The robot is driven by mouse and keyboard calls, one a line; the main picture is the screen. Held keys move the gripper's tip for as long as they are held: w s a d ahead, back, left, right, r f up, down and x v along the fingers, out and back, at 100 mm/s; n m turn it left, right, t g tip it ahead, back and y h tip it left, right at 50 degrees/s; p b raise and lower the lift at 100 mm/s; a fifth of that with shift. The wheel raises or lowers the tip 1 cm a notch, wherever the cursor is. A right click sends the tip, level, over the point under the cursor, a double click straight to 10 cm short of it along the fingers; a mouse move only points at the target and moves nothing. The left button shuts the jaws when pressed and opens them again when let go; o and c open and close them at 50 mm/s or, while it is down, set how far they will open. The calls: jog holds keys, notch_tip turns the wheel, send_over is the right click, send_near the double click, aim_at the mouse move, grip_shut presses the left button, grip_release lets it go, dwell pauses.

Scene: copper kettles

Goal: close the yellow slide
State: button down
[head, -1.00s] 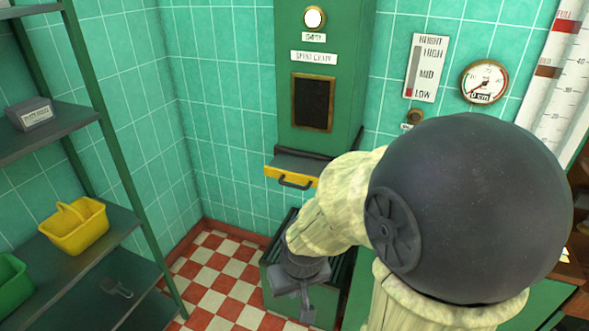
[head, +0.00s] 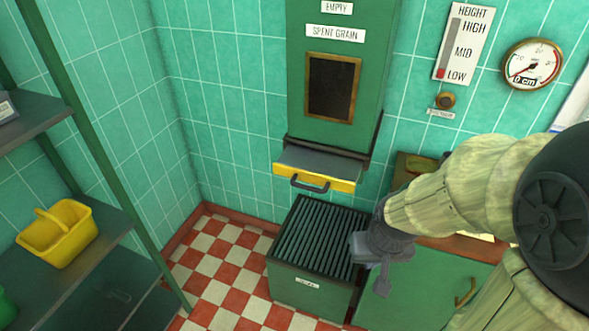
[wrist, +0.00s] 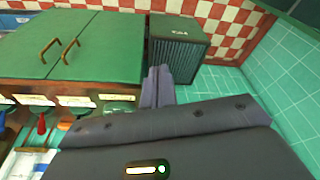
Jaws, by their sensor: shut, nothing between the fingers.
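The yellow slide (head: 314,175) is a grey-topped drawer with a yellow front and a dark handle, at the bottom of the green spent grain chute (head: 333,85). It sticks out from the chute toward me. My gripper (head: 383,283) is below and right of the slide, apart from it, in front of the green cabinet and beside the slatted bin. In the wrist view my gripper (wrist: 157,80) shows its fingers together with nothing between them. The slide does not show in the wrist view.
A green bin with a slatted top (head: 318,240) stands on the checkered floor under the slide. A green cabinet (head: 430,285) is to its right. A shelf rack with a yellow basket (head: 57,233) is at the left. Open floor lies between rack and bin.

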jog(key=shift+w, duration=0.1)
dwell(0.3)
jog(key=w+a+f+n+t+h+b, duration=0.1)
jog(key=w+a+f+n+h+b, duration=0.25)
jog(key=n, duration=0.55)
jog(key=w+a+f+n+t+h, duration=0.15)
jog(key=w+f+n+h, duration=0.25)
jog(key=w+n+h, duration=0.45)
jog(key=w+a+r+n+t+y, duration=0.1)
jog(key=w+a+n+t+y, duration=0.1)
jog(key=a+n+t, duration=0.4)
jog(key=w+a+r+n+t+y+b, duration=0.1)
jog(key=w+a+n+t+y, duration=0.2)
jog(key=a, duration=1.2)
jog(key=n+t, duration=0.3)
jog(key=n, duration=0.2)
jog(key=shift+w+a+y, duration=0.15)
jog(key=shift+a+y, duration=0.15)
jog(key=shift+y, duration=0.1)
